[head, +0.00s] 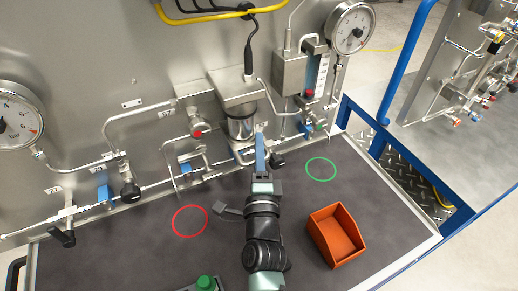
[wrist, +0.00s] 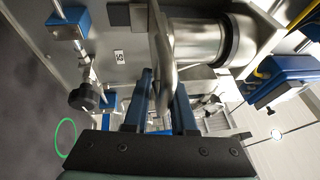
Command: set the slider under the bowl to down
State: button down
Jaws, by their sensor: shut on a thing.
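The bowl (head: 241,126) is a shiny metal cylinder under a metal block on the panel. It also shows at the top of the wrist view (wrist: 197,42). My gripper (head: 260,134) reaches up from below, just in front of and beside the bowl. In the wrist view its blue fingers (wrist: 162,90) are on either side of a thin metal piece below the bowl, and they are shut on it. I take this piece to be the slider (wrist: 163,75). Its mount and exact position are mostly hidden by the fingers and the bowl.
Pipes, a black-knobbed valve (head: 130,190) and a gauge (head: 352,28) crowd the panel around the bowl. An orange bin (head: 337,236) stands right of my arm on the dark bench. A red ring (head: 190,221) and a green ring (head: 321,169) mark otherwise clear spots.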

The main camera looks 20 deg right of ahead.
notch_tip(320, 180, down, 5)
jog(key=b, duration=0.4)
jog(key=shift+r, duration=0.1)
jog(key=c, duration=0.9)
grip_release()
jog(key=shift+b+v, duration=0.95)
jog(key=shift+v, duration=5.55)
